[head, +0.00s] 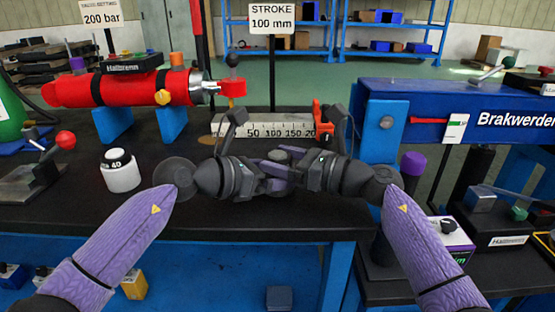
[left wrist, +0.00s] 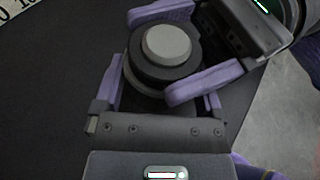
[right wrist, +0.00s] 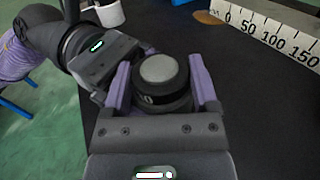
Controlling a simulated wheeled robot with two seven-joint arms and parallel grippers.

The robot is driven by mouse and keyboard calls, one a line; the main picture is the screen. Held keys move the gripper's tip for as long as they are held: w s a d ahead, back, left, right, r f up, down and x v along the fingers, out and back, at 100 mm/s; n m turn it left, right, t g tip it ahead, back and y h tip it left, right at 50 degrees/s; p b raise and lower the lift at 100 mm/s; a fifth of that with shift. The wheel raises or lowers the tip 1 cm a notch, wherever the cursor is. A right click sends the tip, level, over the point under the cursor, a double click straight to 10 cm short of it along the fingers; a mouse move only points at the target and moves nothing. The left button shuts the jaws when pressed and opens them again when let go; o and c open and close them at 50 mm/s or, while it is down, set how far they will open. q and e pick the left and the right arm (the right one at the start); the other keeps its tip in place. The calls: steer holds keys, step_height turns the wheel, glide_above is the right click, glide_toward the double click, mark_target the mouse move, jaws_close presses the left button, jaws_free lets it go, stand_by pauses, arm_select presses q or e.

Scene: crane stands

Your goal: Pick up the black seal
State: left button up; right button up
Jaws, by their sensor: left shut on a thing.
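A dark round piece with a pale grey top, seemingly the black seal (head: 278,156), is held above the black bench between my two grippers. It shows in the left wrist view (left wrist: 163,58) and the right wrist view (right wrist: 160,85), where part of a light marking is visible on its side. My left gripper (head: 258,178) is shut on it. My right gripper (right wrist: 160,88) faces the left one and has its fingers on either side of the same piece; whether they press on it I cannot tell. Much of the piece is hidden in the head view.
A white-bodied pot marked 40 (head: 121,174) stands on the bench at left. A red cylinder (head: 125,88) rests on blue supports behind. A scale plate (head: 262,128) stands behind the grippers. A blue beam unit (head: 470,115) is at right. The front bench strip is clear.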

steer(key=c, duration=0.7)
step_height(320, 180, up, 10)
steer(key=shift+c, duration=0.2)
arm_select(q)
steer(key=o, duration=0.9)
steer(key=shift+c, duration=0.2)
steer(key=shift+a, duration=0.1)
